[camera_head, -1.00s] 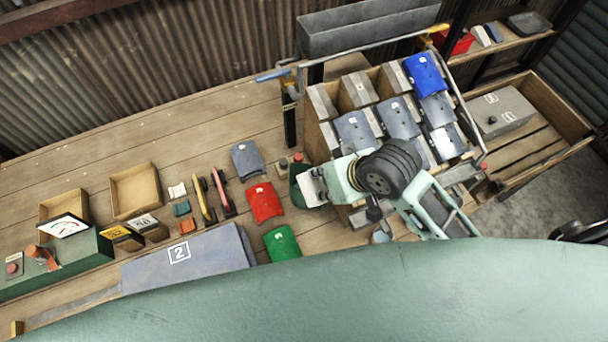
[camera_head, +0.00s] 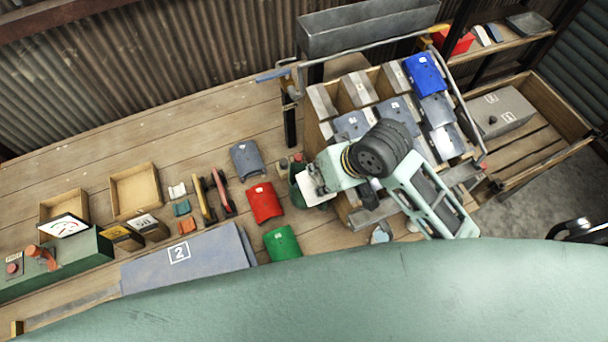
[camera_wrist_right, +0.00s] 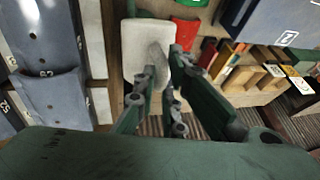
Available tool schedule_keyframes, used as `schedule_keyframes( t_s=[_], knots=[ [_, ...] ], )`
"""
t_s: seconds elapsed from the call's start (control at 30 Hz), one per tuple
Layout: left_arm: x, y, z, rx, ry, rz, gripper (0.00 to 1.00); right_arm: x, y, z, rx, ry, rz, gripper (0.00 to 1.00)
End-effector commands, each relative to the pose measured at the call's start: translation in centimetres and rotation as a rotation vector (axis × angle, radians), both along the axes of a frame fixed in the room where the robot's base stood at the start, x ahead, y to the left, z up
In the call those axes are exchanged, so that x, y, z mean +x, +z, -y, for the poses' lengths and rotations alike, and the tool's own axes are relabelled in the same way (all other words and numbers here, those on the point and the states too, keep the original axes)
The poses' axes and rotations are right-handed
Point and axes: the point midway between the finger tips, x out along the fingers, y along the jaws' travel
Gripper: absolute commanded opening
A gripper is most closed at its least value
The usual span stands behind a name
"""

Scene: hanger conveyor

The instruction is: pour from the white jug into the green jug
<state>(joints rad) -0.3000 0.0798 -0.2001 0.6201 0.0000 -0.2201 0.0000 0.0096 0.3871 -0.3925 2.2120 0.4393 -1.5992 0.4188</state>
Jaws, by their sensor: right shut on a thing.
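The white jug (camera_head: 312,192) is in my right gripper (camera_head: 322,181), tilted, at the left end of my right arm in the head view. In the right wrist view the white jug (camera_wrist_right: 142,42) shows as a pale block at the tips of my right gripper (camera_wrist_right: 162,66), whose fingers are closed on it. The dark green jug (camera_head: 295,174) stands on the bench just behind and left of the white jug, partly hidden by it. I cannot tell whether the two touch, and no stream is visible. My left gripper is not in view.
A red curved plate (camera_head: 264,203) and a green curved plate (camera_head: 283,243) lie left of the jugs. A wooden rack (camera_head: 322,140) with grey and blue plates stands behind my right arm. The bench at the back left is clear.

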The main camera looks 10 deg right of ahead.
Motion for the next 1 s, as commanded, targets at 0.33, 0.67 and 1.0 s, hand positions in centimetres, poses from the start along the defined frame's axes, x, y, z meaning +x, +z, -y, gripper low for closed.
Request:
schedule_keyframes(
  t_s=[0.33,0.67,1.0],
  knots=[
    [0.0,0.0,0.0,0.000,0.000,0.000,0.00,0.9,0.0,-0.2,-0.011,-0.001,-0.058,0.00],
    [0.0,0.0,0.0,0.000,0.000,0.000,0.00,1.2,0.0,-0.2,-0.019,0.000,-0.102,0.00],
    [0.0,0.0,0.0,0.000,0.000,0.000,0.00,1.2,0.0,-0.2,-0.018,0.000,-0.102,0.00]
  ],
)
